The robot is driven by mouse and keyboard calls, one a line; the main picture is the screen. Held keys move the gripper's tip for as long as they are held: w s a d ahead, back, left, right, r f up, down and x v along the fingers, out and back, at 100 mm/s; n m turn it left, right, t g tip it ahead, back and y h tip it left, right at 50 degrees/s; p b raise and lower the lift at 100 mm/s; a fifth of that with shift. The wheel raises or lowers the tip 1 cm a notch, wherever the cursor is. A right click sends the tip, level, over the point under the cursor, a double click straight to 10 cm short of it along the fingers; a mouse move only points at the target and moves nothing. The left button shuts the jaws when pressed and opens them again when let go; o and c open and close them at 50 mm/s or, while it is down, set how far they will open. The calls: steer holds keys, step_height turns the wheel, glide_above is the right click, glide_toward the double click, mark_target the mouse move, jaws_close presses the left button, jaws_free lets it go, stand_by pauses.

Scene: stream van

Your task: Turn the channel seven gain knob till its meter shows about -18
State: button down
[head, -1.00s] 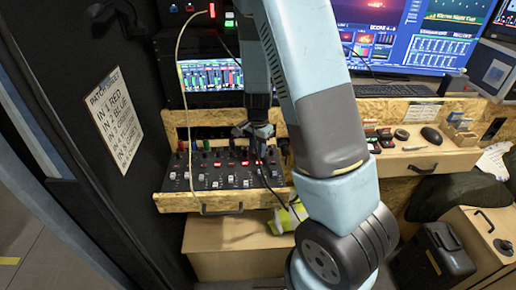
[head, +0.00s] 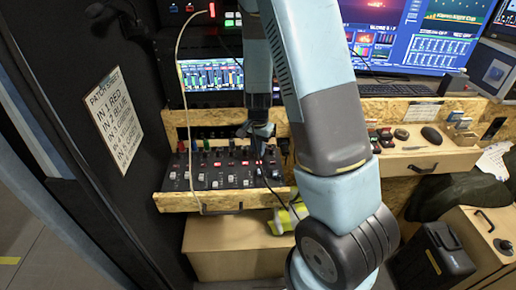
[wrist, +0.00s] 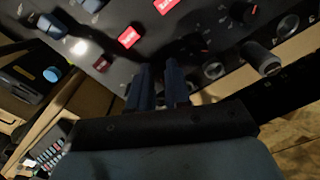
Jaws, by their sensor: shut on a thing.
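The mixer panel (head: 200,184) with rows of knobs and lit red buttons sits in a wooden tray below the screen. My gripper (head: 262,150) points down over the panel's right part. In the wrist view my gripper (wrist: 158,75) has its two dark fingers close together at the panel face, shut on a knob that the fingers mostly hide. I cannot read which channel it belongs to. The meter screen (head: 212,75) shows several coloured bars above the panel; its numbers are too small to read.
A pale cable (head: 178,70) hangs in front of the screen and panel. A patch sheet (head: 115,125) is on the left wall.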

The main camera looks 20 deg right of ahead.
steer(key=n, duration=0.4)
steer(key=shift+n, duration=0.3)
steer(key=n, duration=0.4)
steer(key=shift+n, duration=0.4)
steer(key=c, duration=1.1)
jaws_free()
step_height(320, 180, up, 14)
steer(key=shift+f, duration=0.15)
